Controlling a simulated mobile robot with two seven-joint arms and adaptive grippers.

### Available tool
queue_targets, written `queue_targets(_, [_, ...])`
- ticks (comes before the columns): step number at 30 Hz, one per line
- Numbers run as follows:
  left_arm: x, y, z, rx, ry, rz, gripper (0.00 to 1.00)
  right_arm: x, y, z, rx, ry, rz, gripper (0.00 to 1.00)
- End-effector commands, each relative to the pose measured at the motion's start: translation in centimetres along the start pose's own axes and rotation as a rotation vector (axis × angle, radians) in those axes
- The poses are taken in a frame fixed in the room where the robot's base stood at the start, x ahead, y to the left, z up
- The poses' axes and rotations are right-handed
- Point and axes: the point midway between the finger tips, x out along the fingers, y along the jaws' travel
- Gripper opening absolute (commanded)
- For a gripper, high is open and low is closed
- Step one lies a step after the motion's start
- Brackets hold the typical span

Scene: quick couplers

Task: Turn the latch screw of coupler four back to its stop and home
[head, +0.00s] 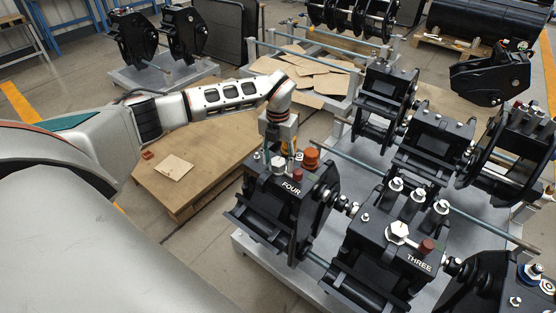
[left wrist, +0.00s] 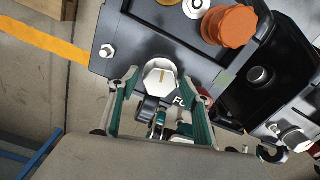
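Coupler four (head: 275,205) is a black block with a white "FOUR" label, standing on a grey pallet frame. Its latch screw (head: 278,164) has a pale hex head on the top face. In the left wrist view the latch screw (left wrist: 160,77) shows a thin yellowish line mark. My left gripper (head: 279,150) points down over coupler four. In the left wrist view its green-padded fingers (left wrist: 160,88) stand apart on either side of the hex head, with narrow gaps visible. Whether the fingertips reach below the head's top cannot be told. My right gripper is not in view.
An orange cap (head: 311,158) and a red knob (head: 297,175) stand close to the screw on coupler four. Coupler three (head: 385,250) is close at the right. A low wooden platform (head: 200,150) lies behind my left arm. Other couplers (head: 435,140) fill the right.

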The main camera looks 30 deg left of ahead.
Motion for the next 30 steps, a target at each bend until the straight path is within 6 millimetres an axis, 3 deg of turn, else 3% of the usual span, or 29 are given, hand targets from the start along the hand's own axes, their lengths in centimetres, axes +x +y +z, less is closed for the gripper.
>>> queue_targets(1, [0.0,0.0,0.0,0.000,0.000,0.000,0.30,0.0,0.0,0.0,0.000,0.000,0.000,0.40])
queue_targets(3, [0.0,0.0,0.0,0.000,0.000,0.000,0.15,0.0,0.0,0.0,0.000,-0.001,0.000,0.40])
queue_targets(8, [-0.1,0.0,0.0,0.010,0.000,0.001,0.15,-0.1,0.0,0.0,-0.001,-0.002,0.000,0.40])
queue_targets(18, [-0.2,0.0,0.0,0.248,0.000,0.001,0.15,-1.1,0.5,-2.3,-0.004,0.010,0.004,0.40])
queue_targets(27, [0.0,0.0,0.0,0.262,0.000,0.000,0.15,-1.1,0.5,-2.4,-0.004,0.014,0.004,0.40])
queue_targets(28, [0.0,0.0,0.0,0.262,0.000,0.000,0.41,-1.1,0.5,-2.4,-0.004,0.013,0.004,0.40])
queue_targets(30, [0.0,0.0,0.0,0.262,0.000,0.000,0.53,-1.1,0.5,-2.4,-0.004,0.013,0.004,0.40])
